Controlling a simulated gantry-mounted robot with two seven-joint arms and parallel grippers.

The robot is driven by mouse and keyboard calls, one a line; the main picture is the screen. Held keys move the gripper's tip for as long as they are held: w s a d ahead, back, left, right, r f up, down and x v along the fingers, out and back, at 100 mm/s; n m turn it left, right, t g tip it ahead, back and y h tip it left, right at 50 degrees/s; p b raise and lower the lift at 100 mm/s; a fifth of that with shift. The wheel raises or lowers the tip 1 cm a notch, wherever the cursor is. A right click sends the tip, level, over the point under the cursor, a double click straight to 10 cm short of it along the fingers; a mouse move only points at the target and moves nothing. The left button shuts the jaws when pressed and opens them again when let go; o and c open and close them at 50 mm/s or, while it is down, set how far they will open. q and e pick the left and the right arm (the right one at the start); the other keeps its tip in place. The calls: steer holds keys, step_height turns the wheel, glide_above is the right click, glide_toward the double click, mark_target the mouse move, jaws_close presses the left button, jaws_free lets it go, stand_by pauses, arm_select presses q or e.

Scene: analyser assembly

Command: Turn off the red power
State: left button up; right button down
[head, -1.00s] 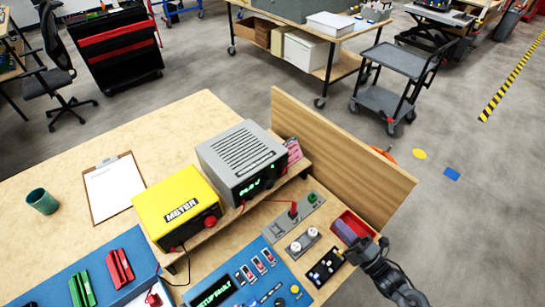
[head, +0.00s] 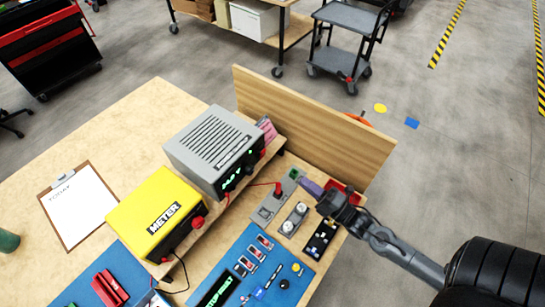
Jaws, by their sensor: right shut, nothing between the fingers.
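A grey switch plate (head: 265,211) lies on the right part of the table. It carries a red part (head: 277,188) with a red cable running from it, and a green part (head: 294,174) at its far end. My right gripper (head: 309,186) comes in from the right. Its purplish fingers are shut and empty, with the tips close to the right of the green part. I cannot tell whether they touch it. The red part is a little left of the fingertips. My left gripper is not in view.
A grey unit (head: 212,150) with a green display and a yellow meter (head: 155,215) stand on a shelf left of the plate. A wooden panel (head: 315,125) rises behind. A red tray (head: 345,191) is partly hidden by my gripper. A blue panel (head: 232,265) lies in front.

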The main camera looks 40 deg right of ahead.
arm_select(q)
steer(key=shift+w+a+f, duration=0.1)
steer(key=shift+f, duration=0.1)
arm_select(e)
glide_toward(262, 154)
steer(key=d+x, duration=0.1)
steer(key=x, duration=0.5)
steer(key=shift+w+d, duration=0.1)
steer(key=shift+w, duration=0.4)
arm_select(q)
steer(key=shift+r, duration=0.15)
arm_select(e)
steer(key=shift+r, duration=0.1)
